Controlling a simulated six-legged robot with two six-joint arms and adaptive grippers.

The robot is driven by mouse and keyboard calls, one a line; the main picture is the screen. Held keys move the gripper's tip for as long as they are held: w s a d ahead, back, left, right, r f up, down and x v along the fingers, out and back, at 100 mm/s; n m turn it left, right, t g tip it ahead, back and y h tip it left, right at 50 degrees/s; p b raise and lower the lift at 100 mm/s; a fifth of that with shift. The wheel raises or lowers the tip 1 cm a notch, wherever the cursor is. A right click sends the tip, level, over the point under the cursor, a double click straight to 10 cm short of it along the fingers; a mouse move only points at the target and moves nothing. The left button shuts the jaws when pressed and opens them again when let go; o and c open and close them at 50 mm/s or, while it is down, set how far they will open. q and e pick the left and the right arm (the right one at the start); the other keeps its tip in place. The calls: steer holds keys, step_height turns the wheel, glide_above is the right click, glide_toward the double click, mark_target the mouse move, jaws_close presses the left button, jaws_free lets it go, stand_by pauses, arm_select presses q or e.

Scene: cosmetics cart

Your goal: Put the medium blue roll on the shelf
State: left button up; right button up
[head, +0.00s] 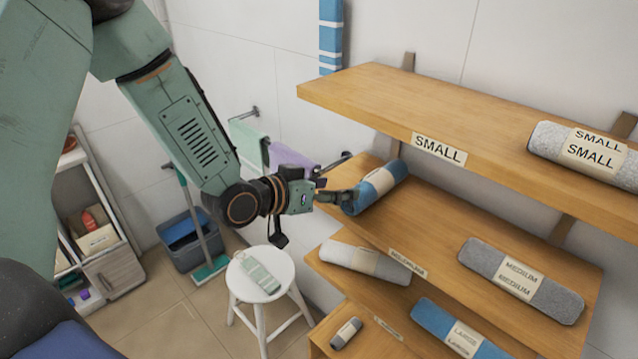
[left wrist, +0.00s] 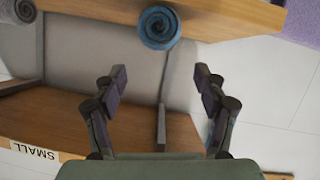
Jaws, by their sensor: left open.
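A blue roll with a beige band (head: 386,181) lies on the left end of the middle shelf (head: 440,235), which bears a MEDIUM label. The print on this roll's band cannot be read. My left gripper (head: 350,178) is open and empty at the roll's near end, with its fingers pointing at it. In the left wrist view the roll's spiral blue end (left wrist: 160,27) is centred beyond the open fingertips, with a gap between. My right gripper is not in view.
The top shelf (head: 400,98) holds a grey SMALL roll (head: 560,150). A grey MEDIUM roll (head: 522,281) lies at the middle shelf's right. Lower shelves hold a whitish roll (head: 350,258), a blue LARGE roll (head: 440,325) and a small grey roll (head: 346,333). A white stool (head: 280,267) stands below.

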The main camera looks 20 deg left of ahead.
arm_select(q)
steer(key=shift+s, duration=0.1)
steer(key=s+d+f+n+g+y, duration=0.2)
steer(key=s+f+g, duration=0.5)
steer(key=s+f, duration=1.1)
steer(key=s+a+f+g+y, duration=0.1)
steer(key=s+f+g+y, duration=0.1)
steer(key=s, duration=0.7)
steer(key=s+a+f+g+y, duration=0.1)
steer(key=s+a+f+g, duration=0.1)
steer(key=s, duration=0.8)
step_height(320, 180, down, 2)
steer(key=shift+n+g+y, duration=0.3)
steer(key=shift+g+y, duration=0.1)
steer(key=shift+g, duration=0.3)
steer(key=shift+w, duration=0.2)
